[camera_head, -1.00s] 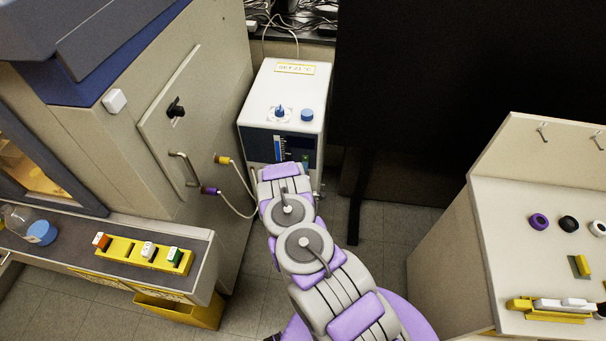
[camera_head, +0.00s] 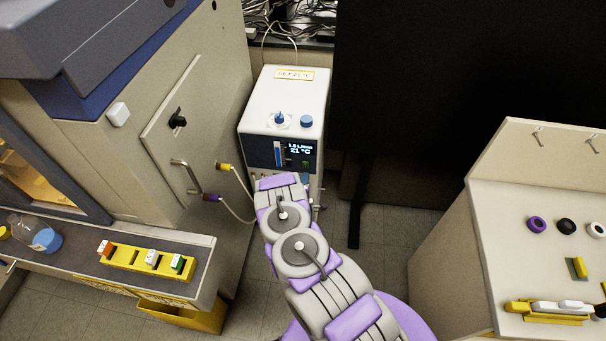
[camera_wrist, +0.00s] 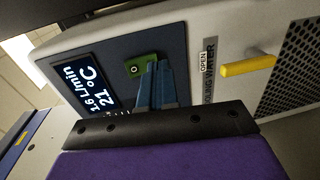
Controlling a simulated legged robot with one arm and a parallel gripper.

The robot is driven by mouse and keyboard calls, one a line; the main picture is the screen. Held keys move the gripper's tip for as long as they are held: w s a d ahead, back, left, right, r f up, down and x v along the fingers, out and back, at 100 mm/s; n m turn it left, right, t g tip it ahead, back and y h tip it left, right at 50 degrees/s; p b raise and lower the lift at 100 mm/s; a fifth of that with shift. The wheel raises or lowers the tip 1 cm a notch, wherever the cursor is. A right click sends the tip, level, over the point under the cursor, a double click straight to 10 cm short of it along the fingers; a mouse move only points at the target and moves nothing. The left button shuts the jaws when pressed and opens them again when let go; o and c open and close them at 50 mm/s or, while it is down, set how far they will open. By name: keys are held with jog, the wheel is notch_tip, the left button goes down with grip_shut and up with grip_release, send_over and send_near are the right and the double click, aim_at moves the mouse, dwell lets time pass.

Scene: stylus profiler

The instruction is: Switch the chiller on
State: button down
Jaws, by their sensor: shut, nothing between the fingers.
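The chiller (camera_head: 285,95) is a white box with a dark front panel. Its display (camera_head: 299,149) is lit and reads about 1.6 L/min and 21 °C; it also shows in the wrist view (camera_wrist: 87,82). A green switch (camera_wrist: 137,66) with an "O" mark sits beside the display in the wrist view. My gripper (camera_wrist: 158,68) is shut and empty, its blue fingertips right at the switch and covering part of it. I cannot tell whether they touch it.
A cabinet with a black knob (camera_head: 177,121) and hose fittings stands left. A bench (camera_head: 540,200) is at right.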

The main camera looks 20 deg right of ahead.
jog(key=shift+s+a+f+p, duration=0.6)
jog(key=shift+s+a+p, duration=0.1)
jog(key=shift+s+a, duration=3.6)
jog(key=w+a+r+m+g+y, duration=0.45)
jog(key=w+a+r, duration=0.35)
jog(key=a, duration=0.2)
jog(key=s+a+r+m+g+y, duration=0.1)
jog(key=s+a+r+y, duration=0.15)
jog(key=a+r, duration=0.4)
jog(key=s+a+r+m+g+y, duration=0.2)
jog(key=a+r+y, duration=0.1)
jog(key=r, duration=0.6)
jog(key=s+r+g+y, duration=0.1)
jog(key=s+r+g, duration=0.2)
jog(key=s+r, duration=1.25)
jog(key=s+d+r+m+g+h, duration=0.1)
jog(key=s+d+r+g, duration=0.1)
jog(key=s, duration=1.1)
jog(key=s+d+r+m+g, duration=0.2)
jog(key=s+d+r, duration=0.3)
jog(key=s, duration=0.9)
jog(key=shift+r+g+h, duration=0.4)
jog(key=shift+r+g, duration=0.15)
jog(key=shift+r, duration=0.05)
